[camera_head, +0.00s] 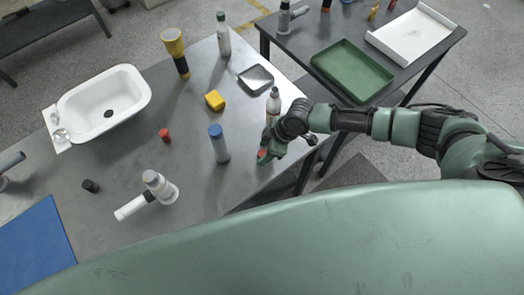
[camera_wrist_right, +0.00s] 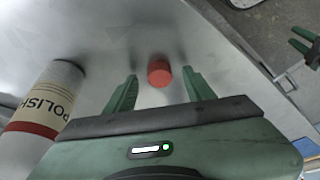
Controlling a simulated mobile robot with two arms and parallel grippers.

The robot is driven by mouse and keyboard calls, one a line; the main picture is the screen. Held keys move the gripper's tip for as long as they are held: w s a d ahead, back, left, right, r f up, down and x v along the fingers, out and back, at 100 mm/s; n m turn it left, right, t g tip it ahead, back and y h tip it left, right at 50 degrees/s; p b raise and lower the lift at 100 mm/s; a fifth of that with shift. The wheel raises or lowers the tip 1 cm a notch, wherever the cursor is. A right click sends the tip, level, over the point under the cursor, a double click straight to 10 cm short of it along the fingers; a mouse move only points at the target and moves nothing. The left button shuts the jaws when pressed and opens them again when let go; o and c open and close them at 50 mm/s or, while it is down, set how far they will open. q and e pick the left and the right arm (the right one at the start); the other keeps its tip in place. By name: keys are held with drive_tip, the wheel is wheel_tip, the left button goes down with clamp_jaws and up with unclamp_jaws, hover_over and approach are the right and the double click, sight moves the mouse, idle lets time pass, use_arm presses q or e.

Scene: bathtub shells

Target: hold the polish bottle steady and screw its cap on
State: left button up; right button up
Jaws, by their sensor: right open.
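The polish bottle (camera_head: 273,103) stands upright near the right edge of the grey table, beyond my right gripper. In the wrist view the bottle (camera_wrist_right: 45,110), white with a red band and the word POLISH, is left of the fingers and apart from them. My right gripper (camera_head: 263,157) is low over the table. In the wrist view this gripper (camera_wrist_right: 158,88) is open, with a red cylindrical cap (camera_wrist_right: 160,72) between its fingers, not gripped. A green gripper-like part, perhaps my left gripper (camera_wrist_right: 304,46), shows at the right edge there; its jaw state is unclear.
A blue-capped grey cylinder (camera_head: 219,145) stands left of the right gripper. A white basin (camera_head: 140,83) is at left. A second table holds a green tray (camera_head: 352,72).

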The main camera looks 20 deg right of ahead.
sight(264, 153)
drive_tip(key=shift+f, duration=0.25)
clamp_jaws()
drive_tip(key=shift+r, duration=0.15)
wheel_tip(264, 153, up, 20)
drive_tip(key=b, duration=0.3)
idle(0.5)
